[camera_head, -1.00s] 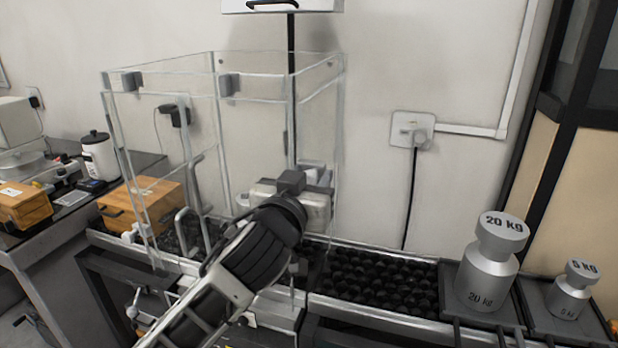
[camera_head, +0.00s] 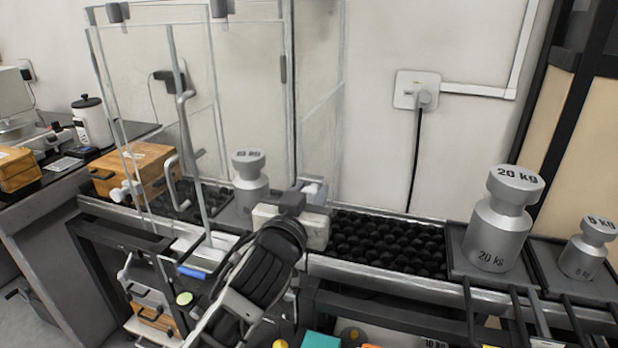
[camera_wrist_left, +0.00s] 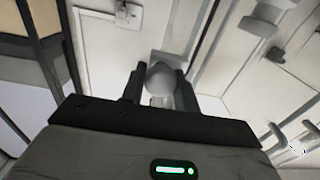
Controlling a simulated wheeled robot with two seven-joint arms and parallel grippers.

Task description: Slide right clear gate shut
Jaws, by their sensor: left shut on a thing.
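A clear enclosure with thin pale frame edges stands over the roller table. Its right clear gate (camera_head: 318,115) shows as a faint panel at the right side, with its lower part hidden behind my gripper. My left gripper (camera_head: 310,197) is at the lower right front of the enclosure, shut on a small piece mostly hidden by the hand, probably the gate's handle. In the left wrist view my left gripper's fingers (camera_wrist_left: 158,85) stand on either side of a rounded grey thing. A grey weight (camera_head: 250,182) stands inside the enclosure, behind the gripper. My right gripper is not in view.
Black rollers (camera_head: 385,242) run to the right. A 20 kg weight (camera_head: 492,240) and a 5 kg weight (camera_head: 582,258) stand at the right. A wooden box (camera_head: 140,170) is at the left. A grey bar handle (camera_head: 186,135) stands at the enclosure's left.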

